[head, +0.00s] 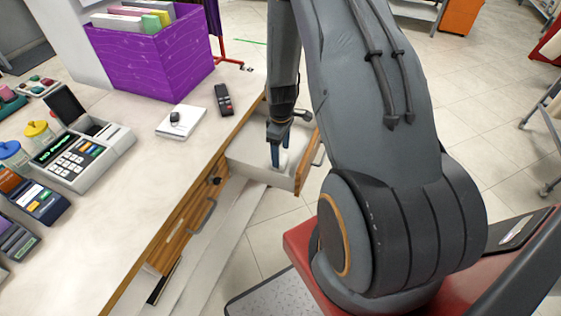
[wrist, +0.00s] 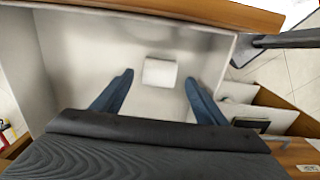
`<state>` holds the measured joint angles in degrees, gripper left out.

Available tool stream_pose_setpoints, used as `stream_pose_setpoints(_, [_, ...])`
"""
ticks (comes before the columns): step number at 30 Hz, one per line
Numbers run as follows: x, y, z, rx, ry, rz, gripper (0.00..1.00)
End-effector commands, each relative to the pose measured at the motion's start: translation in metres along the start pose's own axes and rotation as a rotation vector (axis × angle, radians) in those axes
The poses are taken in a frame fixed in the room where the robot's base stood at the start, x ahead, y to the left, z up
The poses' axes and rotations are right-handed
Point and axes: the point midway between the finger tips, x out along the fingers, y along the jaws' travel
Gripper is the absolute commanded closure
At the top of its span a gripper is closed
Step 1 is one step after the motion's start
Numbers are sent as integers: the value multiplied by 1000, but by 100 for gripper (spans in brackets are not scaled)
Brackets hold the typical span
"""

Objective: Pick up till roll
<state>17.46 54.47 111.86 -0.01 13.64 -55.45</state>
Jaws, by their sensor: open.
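The till roll (wrist: 160,72) is a small white roll on the floor of an open drawer. In the wrist view it sits between and just beyond the tips of my gripper (wrist: 158,82), whose two blue fingers are spread apart and empty. In the head view my gripper (head: 279,156) points down into the open drawer (head: 252,150). The roll (head: 284,160) shows there only as a small white patch beside the fingers, partly hidden by them. I cannot tell how high the fingertips are above the drawer floor.
The drawer's walls surround my gripper closely, with its wooden front (head: 307,163) to the right. The counter (head: 100,225) bears a cash register (head: 80,150), a purple file box (head: 155,55), a white pad (head: 181,121) and a dark remote-like device (head: 223,100). Tiled floor lies beyond.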

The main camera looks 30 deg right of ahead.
Motion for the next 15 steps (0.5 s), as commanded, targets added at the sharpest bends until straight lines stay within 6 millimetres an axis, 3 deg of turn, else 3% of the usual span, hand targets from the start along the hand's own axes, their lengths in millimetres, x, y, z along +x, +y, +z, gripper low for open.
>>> stream_pose_setpoints(9, [35,0,-2,0,-2,-2,34])
stream_pose_setpoints(15, [44,1,-2,0,0,0,34])
